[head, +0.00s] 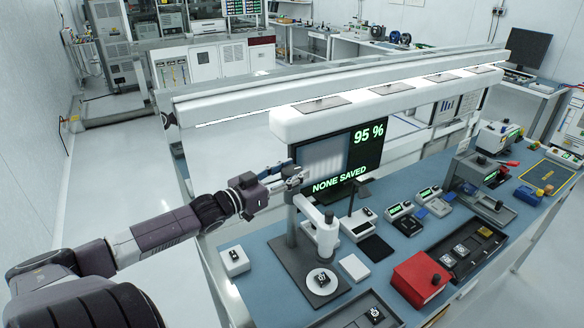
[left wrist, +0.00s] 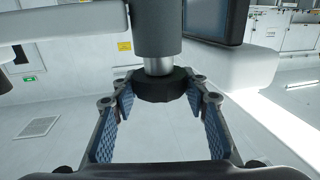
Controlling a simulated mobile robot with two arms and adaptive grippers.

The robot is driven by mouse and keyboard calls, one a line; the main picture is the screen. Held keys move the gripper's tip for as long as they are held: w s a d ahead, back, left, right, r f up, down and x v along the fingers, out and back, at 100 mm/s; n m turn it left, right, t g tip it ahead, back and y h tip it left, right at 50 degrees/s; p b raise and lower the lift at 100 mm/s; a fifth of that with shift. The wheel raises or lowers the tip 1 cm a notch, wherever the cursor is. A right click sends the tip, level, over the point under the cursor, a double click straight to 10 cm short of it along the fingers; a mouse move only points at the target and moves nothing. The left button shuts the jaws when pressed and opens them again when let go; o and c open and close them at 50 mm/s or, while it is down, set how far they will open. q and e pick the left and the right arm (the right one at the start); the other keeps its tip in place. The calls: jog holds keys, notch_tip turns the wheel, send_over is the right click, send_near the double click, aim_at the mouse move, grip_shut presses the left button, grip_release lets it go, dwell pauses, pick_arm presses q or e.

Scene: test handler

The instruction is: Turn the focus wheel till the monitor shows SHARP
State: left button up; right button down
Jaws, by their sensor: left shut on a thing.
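My left gripper (head: 294,178) is at the microscope's upper left side. In the left wrist view, its blue-padded fingers close around the dark focus wheel (left wrist: 160,88), which sits on a silver shaft. In the head view the gripper hides the wheel. My right gripper is out of view.
The monitor's edge (left wrist: 213,20) and a white microscope arm (left wrist: 60,22) are close to the left gripper. A white box (head: 234,260) stands left of the microscope. A red box (head: 420,278) and several small devices are to the right. A lamp bar (head: 385,98) spans above.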

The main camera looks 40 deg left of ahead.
pick_arm(q)
jog(key=shift+n+y, duration=1.9)
jog(key=shift+y, duration=0.9)
jog(key=shift+g+y, duration=0.3)
jog(key=shift+y, duration=0.3)
jog(key=o, duration=1.2)
jog(key=v, duration=1.2)
jog(key=shift+s, duration=0.1)
